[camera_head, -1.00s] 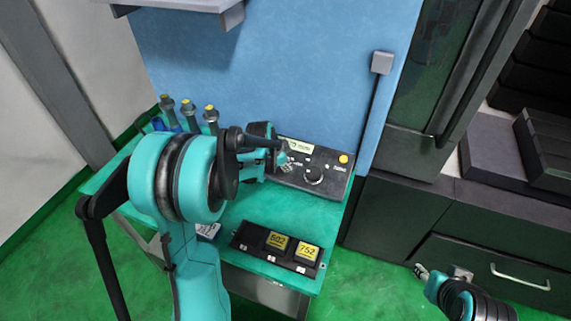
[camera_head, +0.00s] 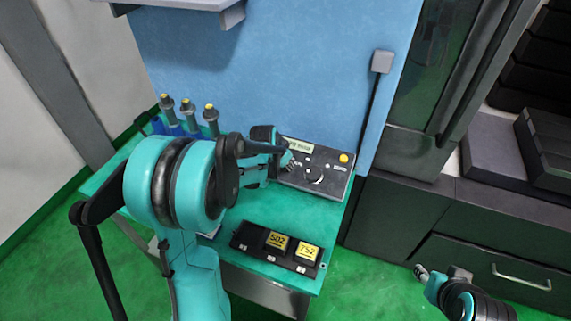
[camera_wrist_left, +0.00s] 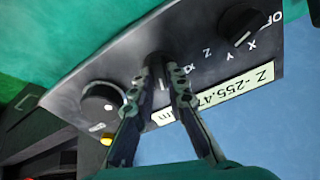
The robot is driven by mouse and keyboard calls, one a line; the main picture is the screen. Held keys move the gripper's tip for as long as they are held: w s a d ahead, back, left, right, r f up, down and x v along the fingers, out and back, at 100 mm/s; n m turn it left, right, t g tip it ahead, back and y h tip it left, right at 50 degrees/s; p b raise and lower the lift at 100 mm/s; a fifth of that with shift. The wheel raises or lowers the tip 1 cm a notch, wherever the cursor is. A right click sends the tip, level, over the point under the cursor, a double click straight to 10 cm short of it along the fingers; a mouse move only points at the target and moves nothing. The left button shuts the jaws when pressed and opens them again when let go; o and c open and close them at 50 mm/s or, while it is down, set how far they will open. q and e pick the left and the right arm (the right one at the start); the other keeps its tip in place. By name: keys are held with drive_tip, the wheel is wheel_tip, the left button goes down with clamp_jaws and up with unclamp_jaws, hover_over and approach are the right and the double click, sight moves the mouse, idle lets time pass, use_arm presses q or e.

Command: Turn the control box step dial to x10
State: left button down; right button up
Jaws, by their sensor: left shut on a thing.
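The dark control box (camera_head: 328,187) stands at the back right of the teal bench. In the left wrist view (camera_wrist_left: 75,72) it fills the middle, tilted. My left gripper (camera_head: 288,163) is at the box's left part. In the left wrist view its two fingers (camera_wrist_left: 166,72) are shut on a small dark knob (camera_wrist_left: 157,58), which appears to be the step dial. The fingers hide most of the knob and its markings, so its setting cannot be read. Another knob (camera_wrist_left: 236,24) has OFF, X, Y and Z beside it. My right gripper (camera_head: 421,272) is far from the box, at lower right.
A round handwheel (camera_wrist_left: 102,101) and a yellow button (camera_head: 343,158) are on the box. A display (camera_wrist_left: 222,98) shows a Z value. A black tray (camera_head: 252,248) with yellow-faced blocks lies at the bench front. Several tool holders (camera_head: 188,112) stand at the back left.

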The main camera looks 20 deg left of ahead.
use_arm(q)
drive_tip(key=shift+n, duration=1.8)
drive_tip(key=shift+y, duration=0.3)
drive_tip(key=c, duration=1.5)
unclamp_jaws()
drive_tip(key=shift+c, duration=0.2)
drive_tip(key=v, duration=1.2)
